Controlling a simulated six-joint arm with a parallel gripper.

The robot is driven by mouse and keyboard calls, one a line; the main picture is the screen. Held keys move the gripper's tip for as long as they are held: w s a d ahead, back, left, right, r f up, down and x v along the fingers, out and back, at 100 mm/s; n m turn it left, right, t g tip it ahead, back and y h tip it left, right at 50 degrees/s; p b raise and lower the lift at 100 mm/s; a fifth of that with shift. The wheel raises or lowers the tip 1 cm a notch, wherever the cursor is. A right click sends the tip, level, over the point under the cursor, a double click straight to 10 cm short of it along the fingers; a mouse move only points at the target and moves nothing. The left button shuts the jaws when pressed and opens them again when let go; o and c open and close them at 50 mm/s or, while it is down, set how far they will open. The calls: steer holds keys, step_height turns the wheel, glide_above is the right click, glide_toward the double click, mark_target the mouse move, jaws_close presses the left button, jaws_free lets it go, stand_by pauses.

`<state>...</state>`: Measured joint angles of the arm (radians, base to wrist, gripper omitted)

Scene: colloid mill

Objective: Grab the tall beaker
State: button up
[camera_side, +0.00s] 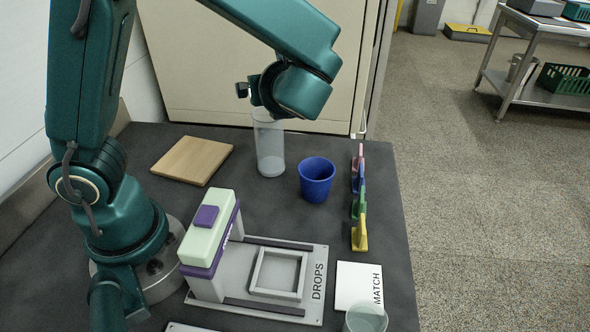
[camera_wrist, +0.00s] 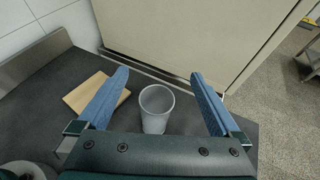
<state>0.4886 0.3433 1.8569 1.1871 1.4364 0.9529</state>
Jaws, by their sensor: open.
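The tall beaker (camera_side: 270,152) is a clear, narrow cylinder standing upright on the dark bench, left of the blue cup, in the side view. In the wrist view the beaker (camera_wrist: 156,112) shows its round open mouth between my two blue fingers. My gripper (camera_wrist: 158,72) is open and empty, with a visible gap on each side of the beaker. In the side view my wrist is at the top of the beaker, and my fingers cannot be made out there.
A wooden board (camera_side: 193,160) lies left of the beaker, and a blue cup (camera_side: 317,179) stands to its right. Colored upright pieces (camera_side: 360,205) line the right edge. A green-and-purple device (camera_side: 208,240), a white MATCH card (camera_side: 358,284) and a clear vessel (camera_side: 366,320) are nearer. A cabinet (camera_side: 250,60) stands behind.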

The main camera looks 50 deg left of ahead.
glide_toward(266, 118)
steer(key=x, duration=0.4)
steer(key=shift+w+a+f, duration=0.1)
steer(key=shift+a+f, duration=0.15)
steer(key=shift+a, duration=0.1)
steer(key=shift+x, duration=2.5)
steer(key=shift+f, duration=0.1)
steer(key=c, duration=1.3)
steer(key=shift+c, duration=0.4)
